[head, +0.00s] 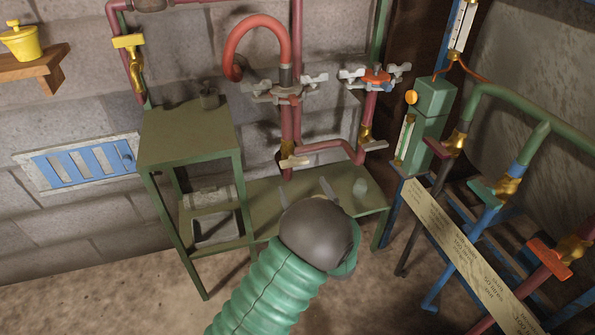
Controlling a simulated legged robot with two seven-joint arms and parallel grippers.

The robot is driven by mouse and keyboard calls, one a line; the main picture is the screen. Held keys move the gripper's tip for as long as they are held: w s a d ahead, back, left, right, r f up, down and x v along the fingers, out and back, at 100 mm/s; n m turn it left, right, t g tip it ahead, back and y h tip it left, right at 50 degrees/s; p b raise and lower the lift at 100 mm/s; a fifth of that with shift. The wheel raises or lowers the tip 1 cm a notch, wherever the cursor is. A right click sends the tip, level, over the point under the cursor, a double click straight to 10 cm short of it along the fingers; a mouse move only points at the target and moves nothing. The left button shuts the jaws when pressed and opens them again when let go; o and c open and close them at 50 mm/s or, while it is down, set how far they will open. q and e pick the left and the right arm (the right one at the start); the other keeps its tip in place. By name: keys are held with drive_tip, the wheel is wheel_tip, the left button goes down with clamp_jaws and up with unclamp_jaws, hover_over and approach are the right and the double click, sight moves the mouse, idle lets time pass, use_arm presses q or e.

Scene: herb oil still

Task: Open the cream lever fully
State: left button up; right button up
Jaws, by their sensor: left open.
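A cream lever (293,161) sits on a brass valve on the red pipe, above the low green bench. A second pale lever (374,146) is on a brass valve farther right on the same pipework. I cannot tell which is the task's lever, or how far either is turned. My left gripper (305,192) reaches up from the bottom centre behind a dark round wrist and a green ribbed sleeve. Its two grey fingers are apart and empty, appearing just below the first cream lever. The wrist hides the gripper's base. My right gripper is not in view.
A low green bench (262,191) and a taller green stand (188,137) are against the block wall. Grey handwheels (275,92) are above the levers. A yellow lever (128,41) is upper left. Green pipes (510,103) and a wooden sign (452,242) crowd the right.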

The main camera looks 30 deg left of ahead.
sight(296, 165)
use_arm(q)
drive_tip(key=b+x, duration=0.1)
drive_tip(key=x, duration=0.2)
drive_tip(key=b+x, duration=0.1)
drive_tip(key=x, duration=0.2)
drive_tip(key=w+b+x, duration=0.1)
drive_tip(key=x, duration=0.2)
drive_tip(key=shift+d+r, duration=0.15)
drive_tip(key=shift+d, duration=0.25)
drive_tip(key=shift+x, duration=1.15)
drive_tip(key=shift+s+a, duration=0.15)
drive_tip(key=shift+a, duration=0.35)
drive_tip(key=shift+d, duration=0.1)
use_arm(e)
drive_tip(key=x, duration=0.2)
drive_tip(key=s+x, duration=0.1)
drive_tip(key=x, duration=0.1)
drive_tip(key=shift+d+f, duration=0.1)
use_arm(q)
drive_tip(key=shift+d, duration=0.25)
drive_tip(key=c, duration=1.3)
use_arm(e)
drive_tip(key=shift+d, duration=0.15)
